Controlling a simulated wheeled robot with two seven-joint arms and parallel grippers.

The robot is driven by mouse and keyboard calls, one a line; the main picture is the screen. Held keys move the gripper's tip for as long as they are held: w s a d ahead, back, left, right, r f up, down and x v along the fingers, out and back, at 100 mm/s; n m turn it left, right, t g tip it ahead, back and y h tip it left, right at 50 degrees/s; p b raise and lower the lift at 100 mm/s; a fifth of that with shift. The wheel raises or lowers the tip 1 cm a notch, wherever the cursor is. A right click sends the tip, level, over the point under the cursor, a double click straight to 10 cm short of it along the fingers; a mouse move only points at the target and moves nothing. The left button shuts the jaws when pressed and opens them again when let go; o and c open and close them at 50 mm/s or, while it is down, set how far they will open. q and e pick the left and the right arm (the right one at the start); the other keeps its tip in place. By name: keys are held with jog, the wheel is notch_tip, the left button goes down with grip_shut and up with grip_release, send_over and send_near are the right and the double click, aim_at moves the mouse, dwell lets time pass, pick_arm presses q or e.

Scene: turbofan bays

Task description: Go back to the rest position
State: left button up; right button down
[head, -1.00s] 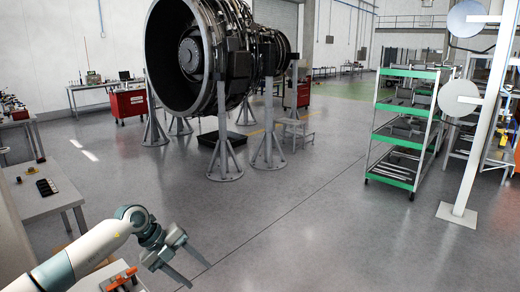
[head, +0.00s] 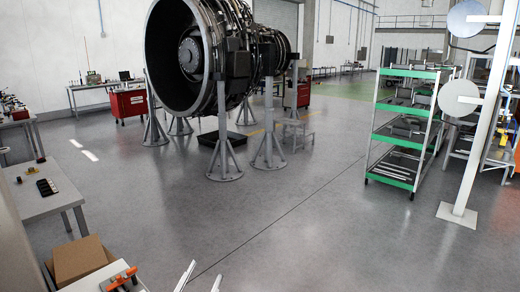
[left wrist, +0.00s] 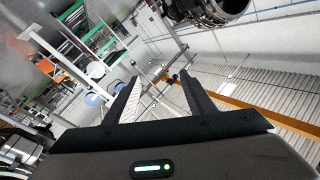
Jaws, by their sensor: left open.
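My left gripper (head: 201,279) shows only as two pale fingertips at the bottom edge of the head view. The rest of my left arm is out of that view. In the left wrist view the two dark fingers of my left gripper (left wrist: 158,90) stand apart with nothing between them. The left gripper is open and empty. My right gripper is in neither view.
A jet engine (head: 185,55) stands on grey supports at the back. A green-edged shelf cart (head: 398,140) is at right. A cardboard box (head: 80,260) and orange-handled tools (head: 120,280) are at lower left, near a side table (head: 45,205). The middle floor is clear.

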pick_arm(q)
jog(key=s+a+f+n+g+y, duration=0.35)
jog(key=s+f, duration=0.25)
jog(key=f, duration=0.2)
jog(key=s+a+f+n+g+y, duration=0.2)
jog(key=s+a+f+g, duration=0.1)
jog(key=s+a+f, duration=0.3)
jog(key=s+d+f+g, duration=0.1)
jog(key=s+f+g, duration=0.4)
jog(key=s, duration=0.8)
jog(key=s+f+g, duration=0.4)
jog(key=s+f, duration=0.2)
jog(key=s, duration=0.6)
notch_tip(320, 180, down, 34)
jog(key=s+g+b, duration=0.1)
jog(key=g+b, duration=0.1)
jog(key=b, duration=0.4)
jog(key=s+a+f+b, duration=0.2)
jog(key=s+f+b, duration=0.3)
jog(key=s+f, duration=1.3)
notch_tip(320, 180, down, 4)
jog(key=shift+s+a+f+g+h, duration=0.15)
jog(key=shift+a+f+g+h, duration=0.05)
jog(key=shift+a+g+h, duration=0.2)
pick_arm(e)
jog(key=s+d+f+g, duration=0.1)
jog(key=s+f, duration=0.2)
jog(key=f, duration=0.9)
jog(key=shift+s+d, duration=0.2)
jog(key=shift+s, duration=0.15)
